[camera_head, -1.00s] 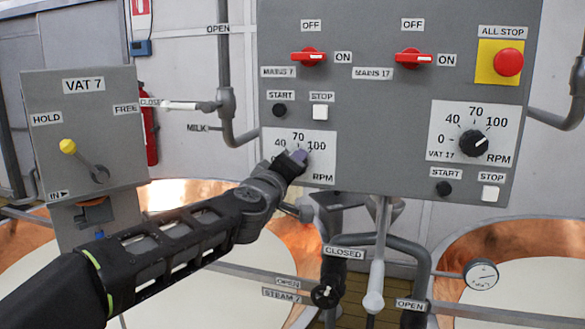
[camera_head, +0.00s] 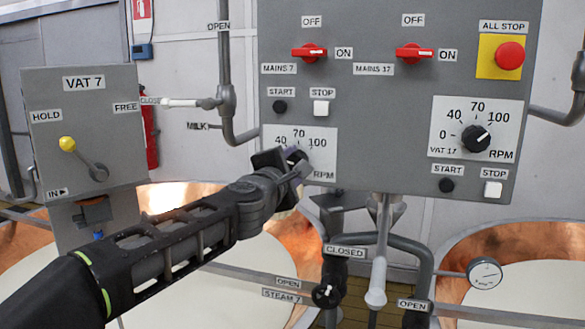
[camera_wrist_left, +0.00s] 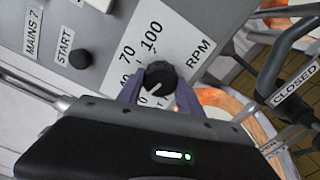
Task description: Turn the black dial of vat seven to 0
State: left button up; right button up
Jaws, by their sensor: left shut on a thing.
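The black dial of vat seven (camera_wrist_left: 160,73) sits on a white scale plate (camera_head: 324,148) at the lower left of the grey control panel. My left gripper (camera_head: 297,160) reaches it from the lower left and mostly hides it in the head view. In the left wrist view, my left gripper's (camera_wrist_left: 158,86) two purplish fingers stand on either side of the dial, shut on it. The dial's white mark points to the lower left there, toward the 0 end of the scale. The 0 is partly hidden by the gripper. My right gripper is not in view.
The START button (camera_head: 280,107) and STOP button (camera_head: 321,108) sit just above the scale. The red MAINS 7 switch (camera_head: 310,53) is higher. A similar vat 17 dial (camera_head: 475,139) is to the right. Pipes and a valve (camera_head: 326,295) stand below the panel.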

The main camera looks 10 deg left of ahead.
pick_arm(q)
jog(key=shift+f+n+b, duration=0.15)
jog(key=shift+n+b, duration=0.15)
jog(key=shift+n, duration=1.2)
jog(key=o, duration=1.4)
jog(key=s, duration=0.7)
jog(key=shift+s+a+b, duration=0.2)
jog(key=shift+s+b, duration=0.15)
jog(key=shift+s, duration=0.05)
